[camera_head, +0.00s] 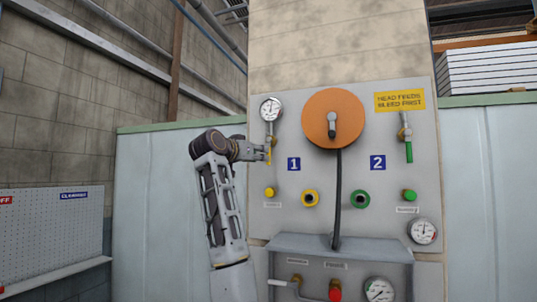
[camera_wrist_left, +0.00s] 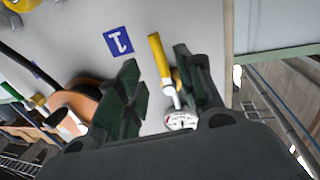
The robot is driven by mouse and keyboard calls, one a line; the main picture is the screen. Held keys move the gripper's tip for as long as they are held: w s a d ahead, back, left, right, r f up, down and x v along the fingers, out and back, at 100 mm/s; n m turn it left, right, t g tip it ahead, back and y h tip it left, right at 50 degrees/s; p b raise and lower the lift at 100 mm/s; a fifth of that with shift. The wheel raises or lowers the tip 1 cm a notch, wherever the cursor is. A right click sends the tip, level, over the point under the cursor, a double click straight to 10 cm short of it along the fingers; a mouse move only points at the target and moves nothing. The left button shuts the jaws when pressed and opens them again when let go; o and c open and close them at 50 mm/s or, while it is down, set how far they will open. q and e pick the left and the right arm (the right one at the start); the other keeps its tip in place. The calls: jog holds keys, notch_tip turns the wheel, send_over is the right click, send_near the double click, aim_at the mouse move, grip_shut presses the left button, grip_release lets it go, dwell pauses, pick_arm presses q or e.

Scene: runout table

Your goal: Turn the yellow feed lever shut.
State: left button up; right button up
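The yellow feed lever (camera_head: 269,157) hangs straight down below a pressure gauge (camera_head: 271,109) on the upper left of the grey panel, left of the blue "1" sign. In the head view its upper part is largely hidden by my left gripper (camera_head: 264,150). In the left wrist view the yellow lever (camera_wrist_left: 161,59) lies between the two dark fingers of my left gripper (camera_wrist_left: 156,62). The fingers are apart, with a gap on the side of the left finger; the lever is nearer the right finger. I cannot tell whether it touches. My right gripper is not in view.
A green lever (camera_head: 409,151) hangs at the panel's upper right. An orange disc (camera_head: 333,119) with a black hose (camera_head: 338,195) is in the middle. Yellow and green knobs and ports sit below. A grey shelf (camera_head: 340,246) juts out under them.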

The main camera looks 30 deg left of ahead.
pick_arm(q)
jog(key=shift+w+a+p, duration=0.15)
jog(key=shift+w+p, duration=1.25)
jog(key=shift+w, duration=2.45)
grip_shut()
